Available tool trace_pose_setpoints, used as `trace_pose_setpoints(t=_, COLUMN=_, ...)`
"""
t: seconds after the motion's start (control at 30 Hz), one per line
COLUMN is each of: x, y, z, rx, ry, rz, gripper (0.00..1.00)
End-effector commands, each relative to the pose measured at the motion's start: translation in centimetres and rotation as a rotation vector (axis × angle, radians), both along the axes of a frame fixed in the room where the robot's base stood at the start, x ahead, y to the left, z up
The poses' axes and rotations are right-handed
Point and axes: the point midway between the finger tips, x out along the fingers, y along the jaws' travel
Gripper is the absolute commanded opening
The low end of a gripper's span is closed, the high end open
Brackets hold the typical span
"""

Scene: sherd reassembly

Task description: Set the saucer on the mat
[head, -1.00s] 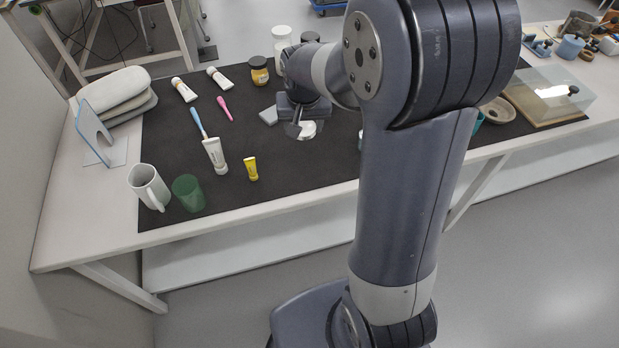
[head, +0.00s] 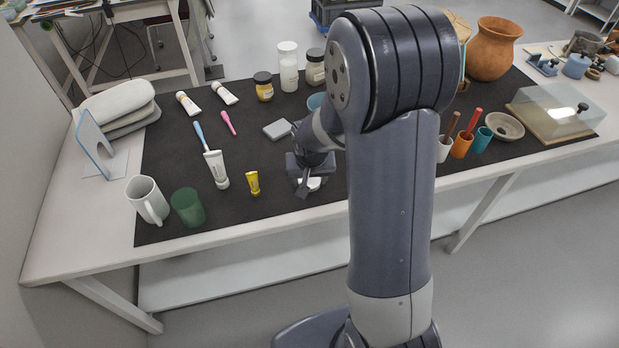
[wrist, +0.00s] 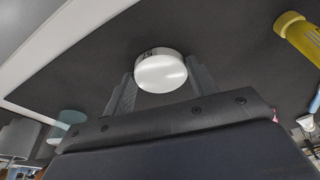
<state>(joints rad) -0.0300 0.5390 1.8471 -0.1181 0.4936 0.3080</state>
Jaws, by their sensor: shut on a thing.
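My gripper (head: 308,178) points down over the dark mat (head: 265,205), near its front edge. It is shut on a small white round thing (head: 309,184) with a flat top. In the wrist view this white thing (wrist: 161,72) sits between the two fingertips and has a small dark marking on its side. I cannot tell whether it touches the mat or hangs just above it. A shallow beige dish (head: 512,131), which looks like a saucer, lies at the right of the mat, well away from my gripper.
A yellow tube (head: 253,183) lies left of my gripper, a grey block (head: 277,129) behind it. A white mug (head: 147,200) and green cup (head: 187,208) stand front left. Jars (head: 289,68) stand at the back. Orange (head: 461,146) and teal cups stand right. My arm hides the middle.

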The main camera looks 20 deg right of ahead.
Motion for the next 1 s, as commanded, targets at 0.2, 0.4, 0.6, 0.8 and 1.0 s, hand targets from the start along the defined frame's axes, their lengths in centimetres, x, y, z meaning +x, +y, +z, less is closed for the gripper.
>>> trace_pose_setpoints(t=0.2, x=0.0, y=0.0, z=0.0, rx=0.0, ry=-0.001, rz=0.0, gripper=0.31)
trace_pose_setpoints(t=0.4, x=0.0, y=0.0, z=-0.3, rx=0.0, ry=-0.001, rz=0.0, gripper=0.6)
trace_pose_setpoints(t=0.6, x=0.0, y=0.0, z=-0.3, rx=0.0, ry=-0.001, rz=0.0, gripper=0.76)
trace_pose_setpoints(t=0.8, x=0.0, y=0.0, z=-0.2, rx=0.0, ry=-0.001, rz=0.0, gripper=0.76)
trace_pose_setpoints(t=1.0, x=0.0, y=0.0, z=0.6, rx=0.0, ry=-0.003, rz=0.0, gripper=0.76)
